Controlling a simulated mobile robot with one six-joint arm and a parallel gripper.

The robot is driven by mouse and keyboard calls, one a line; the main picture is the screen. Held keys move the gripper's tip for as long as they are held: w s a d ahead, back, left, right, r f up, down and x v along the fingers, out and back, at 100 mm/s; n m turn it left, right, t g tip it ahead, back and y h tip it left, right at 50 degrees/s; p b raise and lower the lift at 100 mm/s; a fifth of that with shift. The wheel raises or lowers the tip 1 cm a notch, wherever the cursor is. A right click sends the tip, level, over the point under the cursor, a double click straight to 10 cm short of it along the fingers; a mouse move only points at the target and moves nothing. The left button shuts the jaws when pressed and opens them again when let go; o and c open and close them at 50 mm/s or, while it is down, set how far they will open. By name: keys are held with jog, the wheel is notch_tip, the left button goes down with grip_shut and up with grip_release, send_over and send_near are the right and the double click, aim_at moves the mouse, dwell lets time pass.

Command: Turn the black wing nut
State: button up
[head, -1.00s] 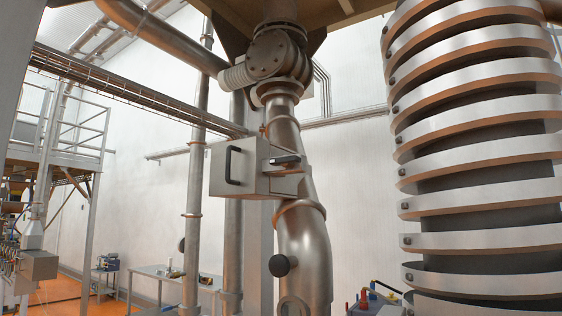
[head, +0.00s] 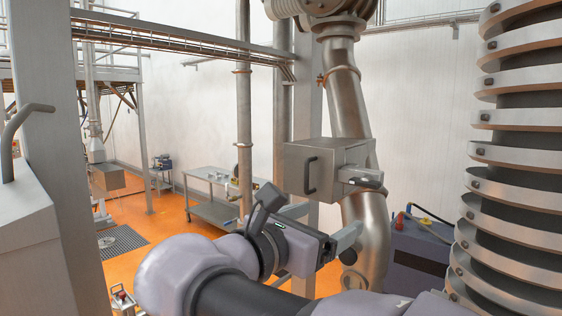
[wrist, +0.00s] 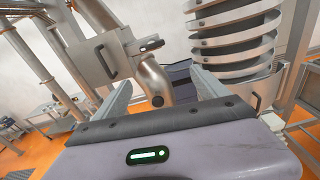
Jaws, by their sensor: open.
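A small black part (head: 368,181), which looks like the wing nut, sits on the right side of a grey metal box (head: 325,170) on the steel pipe. Its exact shape is too small to tell. It also shows in the wrist view (wrist: 150,46), above the space between my fingers. My gripper (head: 334,217) is open and empty, below the box in the head picture. In the wrist view my gripper (wrist: 163,76) has its two grey fingers spread wide. They are apart from the black part.
The box has a black handle (head: 311,175) on its front. A round black knob (head: 347,256) is on the pipe (head: 370,225) lower down. A large ribbed screw column (head: 515,150) stands at the right. A grey post (head: 55,150) stands at the left. Orange floor shows beyond.

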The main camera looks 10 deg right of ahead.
aim_at(362, 183)
jog(key=shift+n+t, duration=0.3)
jog(key=shift+n, duration=0.2)
jog(key=r+x, duration=0.1)
jog(key=x, duration=0.4)
jog(key=r+p+x, duration=0.1)
jog(key=x, duration=0.5)
jog(key=r+p+x, duration=0.1)
jog(key=x, duration=0.5)
jog(key=shift+w+a, duration=0.1)
jog(key=shift+w, duration=0.3)
jog(key=c, duration=1.4)
jog(key=shift+f, duration=0.1)
